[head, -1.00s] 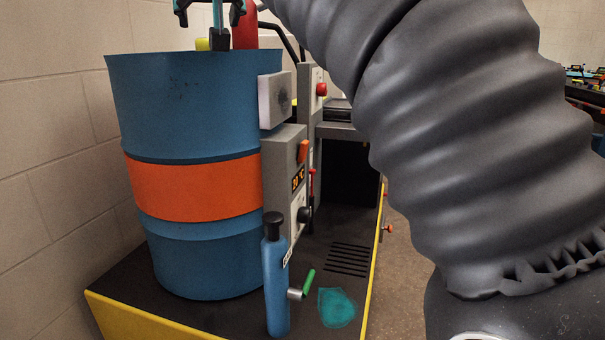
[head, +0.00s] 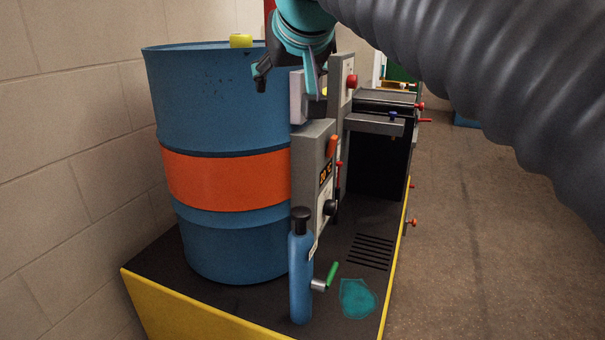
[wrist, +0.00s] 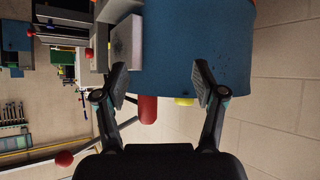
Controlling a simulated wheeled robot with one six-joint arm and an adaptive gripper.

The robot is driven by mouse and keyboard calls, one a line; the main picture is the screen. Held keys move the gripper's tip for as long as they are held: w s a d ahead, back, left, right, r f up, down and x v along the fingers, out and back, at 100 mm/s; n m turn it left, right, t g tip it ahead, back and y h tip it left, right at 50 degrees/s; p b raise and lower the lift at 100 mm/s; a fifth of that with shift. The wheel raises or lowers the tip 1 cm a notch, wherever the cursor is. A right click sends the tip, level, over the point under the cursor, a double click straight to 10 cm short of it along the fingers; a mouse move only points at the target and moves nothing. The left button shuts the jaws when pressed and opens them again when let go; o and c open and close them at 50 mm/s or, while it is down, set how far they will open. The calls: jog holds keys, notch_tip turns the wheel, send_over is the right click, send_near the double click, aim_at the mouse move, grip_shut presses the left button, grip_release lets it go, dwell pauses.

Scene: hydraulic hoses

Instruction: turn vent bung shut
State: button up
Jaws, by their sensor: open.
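The blue drum (head: 215,100) with an orange band stands upright at the left of the head view. It also shows in the wrist view (wrist: 180,45). A small yellow piece (head: 241,40) sits at the drum's top, perhaps the vent bung; I cannot tell for sure. It shows partly in the wrist view (wrist: 185,101), near the right finger. My gripper (head: 287,78) is open and empty, pointing down by the drum's upper right side. In the wrist view (wrist: 160,82) its fingers are spread in front of the drum, with nothing between the pads.
A red cylinder (wrist: 148,108) stands behind the drum's rim. Grey control boxes (head: 313,150) with a red button (head: 352,81) stand right of the drum. A blue bottle (head: 301,275), a green lever (head: 332,274) and a teal puddle (head: 358,298) are in front. Floor at right is clear.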

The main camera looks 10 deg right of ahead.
jog(key=s+d+f+g+p, duration=0.1)
jog(key=s+d+f, duration=0.1)
jog(key=s+f, duration=0.2)
jog(key=s+d+f+g+p, duration=0.1)
jog(key=s+f, duration=0.4)
jog(key=f, duration=0.5)
jog(key=shift+d+f+m+g+p, duration=0.35)
jog(key=shift+d+p, duration=0.3)
jog(key=shift+d, duration=0.3)
jog(key=shift+w, duration=0.1)
jog(key=m+h+p, duration=0.2)
jog(key=m+h, duration=0.8)
send_near(241, 37)
jog(key=shift+t, duration=0.45)
jog(key=x, duration=0.7)
jog(key=w+x, duration=0.1)
jog(key=x, duration=0.3)
jog(key=shift+a, duration=0.25)
